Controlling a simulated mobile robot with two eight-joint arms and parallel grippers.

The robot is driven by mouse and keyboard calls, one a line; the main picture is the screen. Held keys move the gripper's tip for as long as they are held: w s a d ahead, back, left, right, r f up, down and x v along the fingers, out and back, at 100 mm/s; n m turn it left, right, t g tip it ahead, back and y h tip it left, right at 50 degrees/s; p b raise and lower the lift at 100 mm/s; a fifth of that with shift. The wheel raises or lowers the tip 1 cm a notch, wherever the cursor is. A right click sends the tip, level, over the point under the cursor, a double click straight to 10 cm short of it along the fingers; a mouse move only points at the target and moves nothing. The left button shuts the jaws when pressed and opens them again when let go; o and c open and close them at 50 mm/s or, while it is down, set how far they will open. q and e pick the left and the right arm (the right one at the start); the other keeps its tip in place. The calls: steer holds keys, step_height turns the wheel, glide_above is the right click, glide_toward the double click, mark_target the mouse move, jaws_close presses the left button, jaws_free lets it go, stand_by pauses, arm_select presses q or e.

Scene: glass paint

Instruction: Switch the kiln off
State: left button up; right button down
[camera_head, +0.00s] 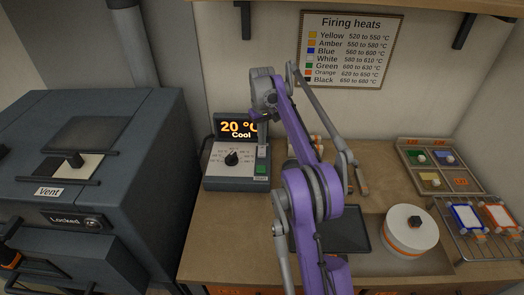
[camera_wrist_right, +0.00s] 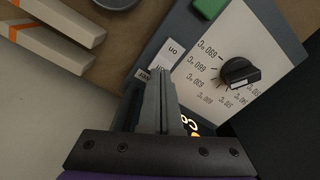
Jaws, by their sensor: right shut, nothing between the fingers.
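The kiln (camera_head: 130,120) is the large dark grey box at the left, with a "Vent" label and a panel reading "Locked". Its control box (camera_head: 213,183) stands on the worktop, with an orange display (camera_head: 238,129) reading "20 °C Cool", a black dial (camera_head: 232,158) and a green button (camera_head: 261,169). In the right wrist view, a white rocker switch (camera_wrist_right: 170,54) with on/off lettering sits on the box face. My right gripper (camera_wrist_right: 160,90) is shut and empty, its tips close to the switch; contact cannot be told. My right gripper also shows in the head view (camera_head: 263,147).
A dark tray (camera_head: 356,232), a round white turntable (camera_head: 411,230), a rack with framed panes (camera_head: 480,232) and a sorting tray (camera_head: 440,166) are on the worktop's right. A chart (camera_head: 346,50) hangs on the wall. Pale sticks (camera_wrist_right: 50,40) lie beside the box.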

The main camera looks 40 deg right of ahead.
mark_target(262, 147)
arm_select(q)
steer(key=shift+s+f+b, duration=0.15)
steer(key=shift+f+b, duration=0.2)
steer(key=shift+f, duration=0.1)
arm_select(e)
steer(key=shift+f, duration=0.95)
stand_by(0.4)
steer(key=shift+r+p, duration=1.9)
steer(key=shift+r, duration=1.7)
arm_select(q)
steer(key=r, duration=0.1)
steer(key=w+r, duration=0.1)
steer(key=r, duration=0.1)
steer(key=w+r, duration=0.1)
steer(key=r, duration=0.1)
steer(key=shift+w+r, duration=0.1)
steer(key=shift+r, duration=0.05)
